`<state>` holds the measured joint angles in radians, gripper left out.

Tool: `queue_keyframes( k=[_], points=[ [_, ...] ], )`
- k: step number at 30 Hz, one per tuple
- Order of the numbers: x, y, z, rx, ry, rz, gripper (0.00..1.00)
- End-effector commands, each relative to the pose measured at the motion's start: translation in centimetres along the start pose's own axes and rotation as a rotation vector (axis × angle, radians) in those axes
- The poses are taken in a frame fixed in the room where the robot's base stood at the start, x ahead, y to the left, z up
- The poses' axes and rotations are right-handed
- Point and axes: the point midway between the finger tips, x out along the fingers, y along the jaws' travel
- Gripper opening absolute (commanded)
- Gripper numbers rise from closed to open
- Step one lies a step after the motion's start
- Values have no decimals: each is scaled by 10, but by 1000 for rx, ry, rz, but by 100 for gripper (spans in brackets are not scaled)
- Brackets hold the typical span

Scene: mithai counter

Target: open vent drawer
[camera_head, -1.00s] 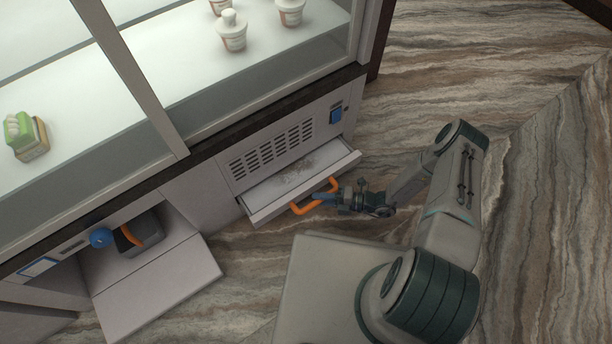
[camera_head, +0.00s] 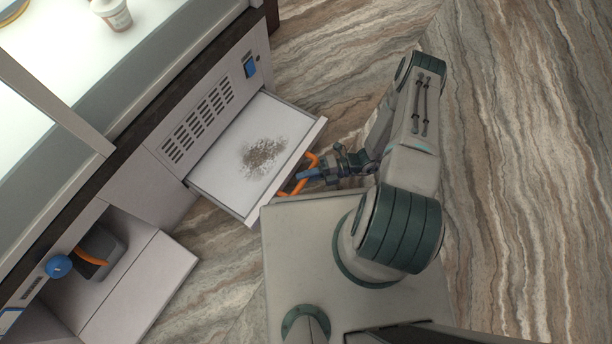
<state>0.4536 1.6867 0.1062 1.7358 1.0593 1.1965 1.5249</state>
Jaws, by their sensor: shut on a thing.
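The vent drawer (camera_head: 222,178) is pulled well out of the counter, below the slotted vent panel (camera_head: 197,119). A patch of brown-grey dust or crumbs (camera_head: 262,156) lies on its white floor. The fingers cover part of the handle.
At lower left, a flap or shelf (camera_head: 150,293) juts out from an open compartment holding a dark box with an orange handle (camera_head: 103,252). A blue knob (camera_head: 58,266) is beside it. Marbled floor (camera_head: 510,150) is clear to the right.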

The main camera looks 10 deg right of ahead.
Motion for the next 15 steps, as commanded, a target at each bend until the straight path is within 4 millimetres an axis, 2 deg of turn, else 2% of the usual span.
queue_keyframes(
  k=[3, 4, 6, 15],
  points=[
    [0, 0, 4, -6, -2, -4, 0],
    [0, 0, 4, -6, -2, -4, 21],
    [0, 0, 4, -7, -1, -4, 40],
    [-1, 0, 2, -5, -1, -3, 40]
  ],
)
